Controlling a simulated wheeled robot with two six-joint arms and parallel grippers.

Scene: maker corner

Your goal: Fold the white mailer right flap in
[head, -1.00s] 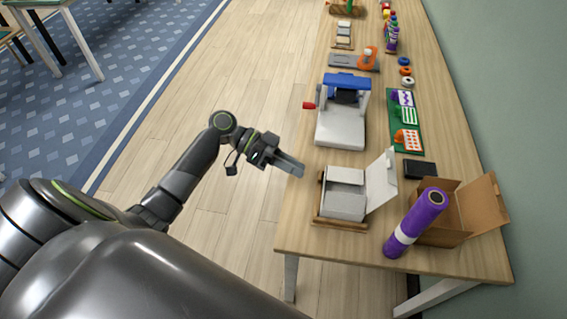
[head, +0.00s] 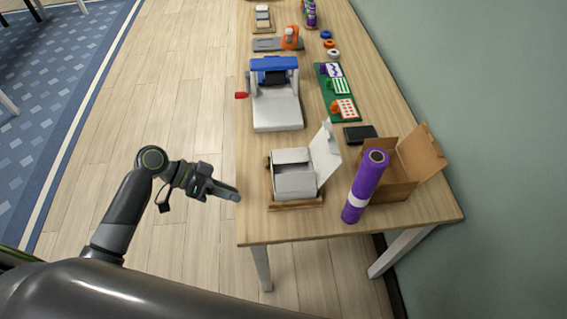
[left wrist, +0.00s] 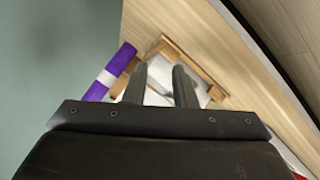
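The white mailer (head: 294,182) sits in a shallow wooden frame (head: 296,203) near the front left of the table. Its right flap (head: 325,158) stands up, leaning outward to the right. Its other panels look roughly level. My left gripper (head: 230,193) is at the table's left edge, left of the mailer and apart from it. In the left wrist view my left gripper (left wrist: 159,80) has its two fingers apart with nothing held between them. The mailer (left wrist: 157,97) shows behind them, partly hidden by the fingers and gripper body. My right gripper is in neither view.
A purple roll (head: 365,188) stands tilted just right of the mailer, before an open cardboard box (head: 400,178). A black flat item (head: 360,134) lies behind. A white and blue press (head: 276,105) stands farther back.

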